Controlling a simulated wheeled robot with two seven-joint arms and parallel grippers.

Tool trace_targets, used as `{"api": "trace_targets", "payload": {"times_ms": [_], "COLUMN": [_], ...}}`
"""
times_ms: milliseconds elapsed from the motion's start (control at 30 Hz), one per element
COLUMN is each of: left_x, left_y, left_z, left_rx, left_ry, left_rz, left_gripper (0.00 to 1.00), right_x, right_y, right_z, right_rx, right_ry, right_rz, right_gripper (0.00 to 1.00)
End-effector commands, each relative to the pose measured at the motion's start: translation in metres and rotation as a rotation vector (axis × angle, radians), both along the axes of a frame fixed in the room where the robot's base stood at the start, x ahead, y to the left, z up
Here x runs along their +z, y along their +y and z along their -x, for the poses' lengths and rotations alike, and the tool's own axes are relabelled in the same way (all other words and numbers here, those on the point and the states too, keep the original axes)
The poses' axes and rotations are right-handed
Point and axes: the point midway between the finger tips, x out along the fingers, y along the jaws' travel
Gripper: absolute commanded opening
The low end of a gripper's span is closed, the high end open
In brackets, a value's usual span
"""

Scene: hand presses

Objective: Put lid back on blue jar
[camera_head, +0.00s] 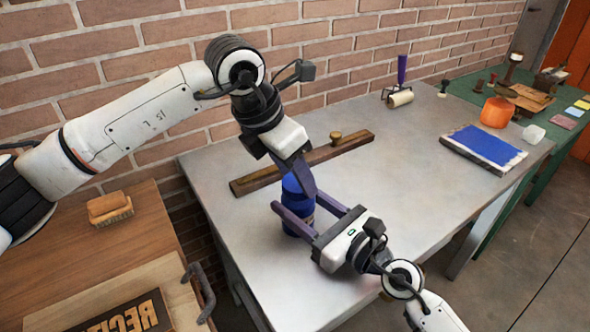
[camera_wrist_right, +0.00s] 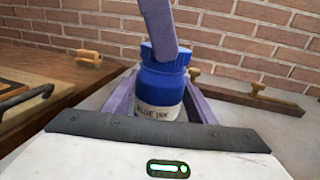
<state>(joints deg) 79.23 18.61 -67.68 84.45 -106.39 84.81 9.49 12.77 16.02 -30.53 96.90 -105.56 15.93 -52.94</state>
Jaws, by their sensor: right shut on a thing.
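The blue jar (camera_head: 296,222) stands on the grey metal table, with its label reading "BLUE INK" in the right wrist view (camera_wrist_right: 160,92). My right gripper (camera_head: 296,214) is shut on the jar, one purple finger on each side of its body. A blue ribbed lid (camera_wrist_right: 182,56) is at the jar's mouth. Whether it is fully seated cannot be told. My left gripper (camera_head: 303,178) comes down from above, with a purple finger in front of the lid. This finger hides part of the lid, and whether the left jaws grip it is unclear.
A wooden bar with a brass knob (camera_head: 336,137) lies behind the jar. A roller (camera_head: 400,98) and a blue inked slab (camera_head: 484,147) are farther right. A wooden bench (camera_head: 120,240) with a brush stands left. The table between jar and slab is clear.

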Motion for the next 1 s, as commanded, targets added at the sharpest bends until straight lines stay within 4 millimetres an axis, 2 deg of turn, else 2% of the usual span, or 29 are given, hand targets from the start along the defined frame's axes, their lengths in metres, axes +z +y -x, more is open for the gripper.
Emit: {"api": "trace_targets", "payload": {"times_ms": [33, 67, 267, 800, 1000], "left_x": [-0.001, -0.002, -0.002, -0.001, -0.002], "left_y": [0.0, 0.0, 0.001, 0.0, -0.002], "left_z": [0.0, 0.0, -0.002, -0.009, -0.011], "left_rx": [0.0, 0.0, -0.099, -1.004, -1.28], "left_ry": [0.0, 0.0, 0.003, 0.006, 0.004], "left_rz": [0.0, 0.0, -0.005, -0.006, -0.007], "left_gripper": [0.27, 0.27, 0.27, 0.27, 0.27], "right_x": [-0.001, -0.001, -0.002, -0.002, -0.002], "right_y": [0.0, 0.0, 0.0, 0.0, 0.0], "right_z": [0.0, 0.0, 0.0, 0.0, 0.001], "right_rx": [0.001, 0.001, 0.001, 0.001, 0.001], "right_ry": [0.002, 0.002, 0.002, 0.001, 0.001], "right_rz": [0.002, 0.002, 0.002, 0.003, 0.003], "right_gripper": [0.11, 0.0, 0.0, 0.0, 0.0]}}
